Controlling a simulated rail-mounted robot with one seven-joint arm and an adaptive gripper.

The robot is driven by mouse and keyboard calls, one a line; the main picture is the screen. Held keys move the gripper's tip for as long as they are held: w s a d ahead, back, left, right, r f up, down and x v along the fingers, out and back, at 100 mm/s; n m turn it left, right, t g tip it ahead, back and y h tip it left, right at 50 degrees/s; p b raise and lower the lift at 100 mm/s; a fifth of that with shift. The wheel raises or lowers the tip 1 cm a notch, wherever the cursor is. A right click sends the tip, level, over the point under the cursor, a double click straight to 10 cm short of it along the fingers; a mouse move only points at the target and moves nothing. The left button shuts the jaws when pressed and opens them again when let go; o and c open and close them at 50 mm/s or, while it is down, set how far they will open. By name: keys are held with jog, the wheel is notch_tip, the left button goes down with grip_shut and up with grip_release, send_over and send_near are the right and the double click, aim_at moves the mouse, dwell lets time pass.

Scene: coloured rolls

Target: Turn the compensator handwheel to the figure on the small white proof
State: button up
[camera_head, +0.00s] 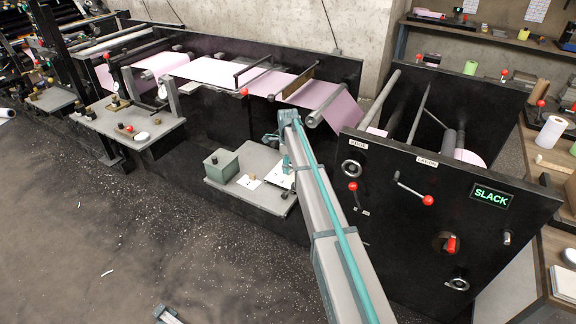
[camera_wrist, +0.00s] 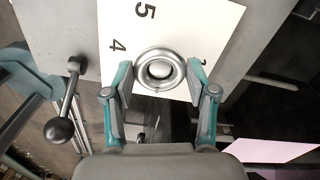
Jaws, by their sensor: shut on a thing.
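The compensator handwheel (camera_wrist: 160,53) is a round silver wheel with a raised rim. It sits over a white dial plate (camera_wrist: 215,30) on a grey surface. The figures 5 and 4 read sideways on the plate; another mark by the right finger is mostly hidden. My gripper (camera_wrist: 160,72) has its two fingers on opposite sides of the wheel, closed on it. In the head view the plate (camera_head: 277,178) shows on the grey shelf, partly behind my arm. The small white proof (camera_head: 248,183) lies left of it; its figure is too small to read.
A lever with a black ball (camera_wrist: 58,130) stands left of the wheel in the wrist view. A grey-green box (camera_head: 221,164) sits on the shelf (camera_head: 240,198). The black side panel (camera_head: 400,240) with red-knobbed levers and a lit SLACK sign (camera_head: 490,196) stands right of my arm.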

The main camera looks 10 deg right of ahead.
jog(key=shift+m, duration=0.4)
jog(key=o, duration=1.2)
jog(key=shift+c, duration=0.2)
notch_tip(320, 180, up, 12)
